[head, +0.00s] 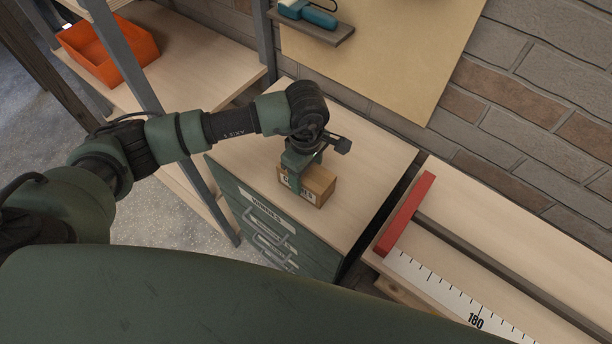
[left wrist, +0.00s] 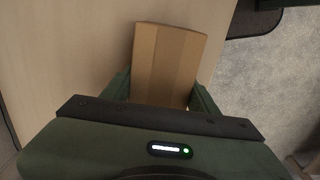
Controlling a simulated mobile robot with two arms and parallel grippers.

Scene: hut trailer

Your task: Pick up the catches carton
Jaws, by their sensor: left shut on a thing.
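The catches carton (head: 319,187) is a small brown cardboard box with a white label on its front, partly covered by my gripper. It is on or just above the wooden top of a green drawer cabinet (head: 358,150); I cannot tell whether it touches. My left gripper (head: 296,178) reaches down over the carton and is shut on it. In the left wrist view the carton (left wrist: 168,62) sits between the two green fingers (left wrist: 160,98), its taped top facing the camera. My right gripper is not in view.
An orange bin (head: 108,52) stands on a wooden shelf at the upper left. A bench with a red stop (head: 404,215) and a white ruler (head: 450,300) is at the right. A small wall shelf (head: 325,35) holds a blue tool. The cabinet top around the carton is mostly clear.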

